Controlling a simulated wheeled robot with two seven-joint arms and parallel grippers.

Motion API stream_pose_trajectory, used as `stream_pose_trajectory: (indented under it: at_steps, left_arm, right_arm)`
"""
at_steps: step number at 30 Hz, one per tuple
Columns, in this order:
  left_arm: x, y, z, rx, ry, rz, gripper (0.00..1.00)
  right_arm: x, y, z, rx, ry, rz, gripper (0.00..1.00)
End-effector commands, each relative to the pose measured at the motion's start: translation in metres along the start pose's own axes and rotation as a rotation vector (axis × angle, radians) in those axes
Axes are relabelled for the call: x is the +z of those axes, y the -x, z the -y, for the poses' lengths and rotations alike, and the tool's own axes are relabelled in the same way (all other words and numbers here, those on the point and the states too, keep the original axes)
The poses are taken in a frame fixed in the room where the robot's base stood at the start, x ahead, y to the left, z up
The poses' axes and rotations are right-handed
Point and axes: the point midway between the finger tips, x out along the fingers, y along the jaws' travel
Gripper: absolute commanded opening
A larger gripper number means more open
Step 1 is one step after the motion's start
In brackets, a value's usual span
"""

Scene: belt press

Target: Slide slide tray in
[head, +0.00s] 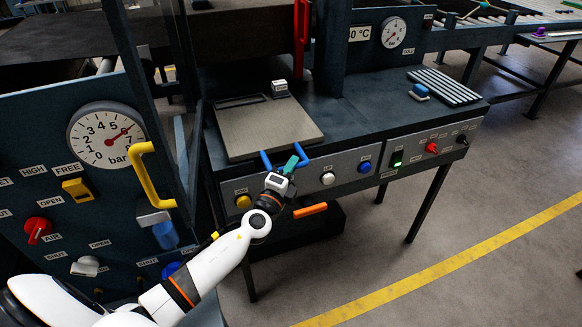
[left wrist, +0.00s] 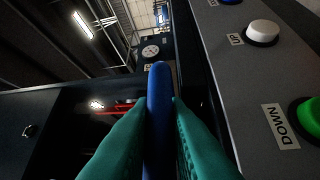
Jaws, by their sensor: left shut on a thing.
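The slide tray (head: 265,127) is a flat beige-grey plate on the dark press table, with a blue handle (head: 267,160) at its front edge. The tray's front edge lies close to the table's front panel. My left gripper (head: 292,164) has green fingers and is at the right part of the blue handle. In the left wrist view the green fingers (left wrist: 158,125) are closed on both sides of the blue handle bar (left wrist: 158,80). My right gripper is in neither view.
The front panel below the tray carries a yellow button (head: 243,202), a white button (head: 327,179), a blue button (head: 365,167) and a green switch (head: 397,158). A yellow handle (head: 150,175) sticks out at the left. An orange bar (head: 310,210) is below the panel. Right-hand floor is clear.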

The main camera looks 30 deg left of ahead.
Motion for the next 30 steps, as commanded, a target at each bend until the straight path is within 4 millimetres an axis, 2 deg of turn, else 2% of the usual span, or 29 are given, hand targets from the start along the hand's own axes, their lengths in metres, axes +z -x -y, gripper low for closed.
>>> stream_pose_trajectory:
  at_steps: [6,9,18,19,22,30]
  left_arm:
    - [-0.023,-0.022,0.010,0.001,-0.003,-0.003,0.00]
    - [-0.030,-0.030,0.010,0.001,-0.001,-0.001,0.00]
    - [-0.032,-0.031,0.009,-0.001,0.001,-0.001,0.00]
    - [-0.031,-0.031,0.009,-0.001,0.001,-0.001,0.19]
    - [-0.031,-0.031,0.009,-0.001,0.001,0.000,0.36]
    - [-0.031,-0.031,0.009,0.000,0.000,0.000,0.36]
  right_arm:
    - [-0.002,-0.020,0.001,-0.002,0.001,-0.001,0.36]
    - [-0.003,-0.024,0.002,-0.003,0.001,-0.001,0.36]
    - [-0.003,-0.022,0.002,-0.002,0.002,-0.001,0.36]
    - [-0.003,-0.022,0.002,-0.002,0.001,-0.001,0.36]
    - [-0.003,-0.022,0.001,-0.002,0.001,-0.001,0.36]
    - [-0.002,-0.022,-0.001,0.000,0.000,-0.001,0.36]
